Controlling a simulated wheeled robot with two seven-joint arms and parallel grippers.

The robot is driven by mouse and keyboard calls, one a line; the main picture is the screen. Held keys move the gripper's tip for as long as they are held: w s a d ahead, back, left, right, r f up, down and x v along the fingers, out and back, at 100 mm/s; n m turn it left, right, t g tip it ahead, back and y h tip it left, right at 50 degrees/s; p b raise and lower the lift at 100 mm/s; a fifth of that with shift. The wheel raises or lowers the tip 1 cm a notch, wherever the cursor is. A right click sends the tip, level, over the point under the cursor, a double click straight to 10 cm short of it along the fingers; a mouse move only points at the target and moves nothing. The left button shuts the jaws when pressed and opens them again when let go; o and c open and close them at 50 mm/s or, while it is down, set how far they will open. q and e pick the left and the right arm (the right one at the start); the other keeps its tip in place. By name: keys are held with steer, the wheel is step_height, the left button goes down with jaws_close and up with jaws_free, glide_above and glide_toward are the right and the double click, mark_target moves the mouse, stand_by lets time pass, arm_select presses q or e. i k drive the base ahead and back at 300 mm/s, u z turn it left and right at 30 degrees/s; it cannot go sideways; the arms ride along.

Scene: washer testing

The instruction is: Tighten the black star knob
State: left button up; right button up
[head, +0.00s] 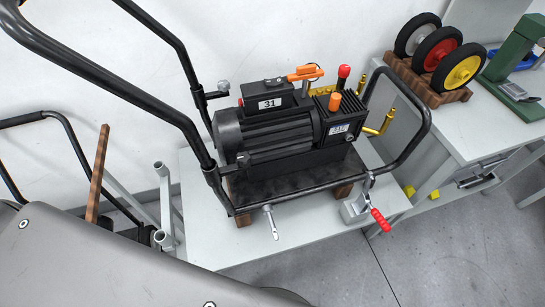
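A black motor-pump unit (275,125) with a "31" label sits on a dark base plate inside a black tubular frame (165,78). A small dark grey knob-like part (223,87) shows at a joint on the left of the frame. A small black part (243,158) sits low at the motor's left front. Both are too small to tell if either is the black star knob, or how tight it is. Neither of my grippers is in view.
The unit stands on wooden blocks on a light grey table (230,250). A red-handled clamp (380,220) and a metal lever (271,222) are at its front. Several wheels (437,48) stand on a right-hand bench. A tubular cart handle (50,116) is at left.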

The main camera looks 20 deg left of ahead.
mark_target(244, 159)
steer(key=z, duration=0.1)
steer(key=k, duration=0.45)
steer(key=u, duration=1.1)
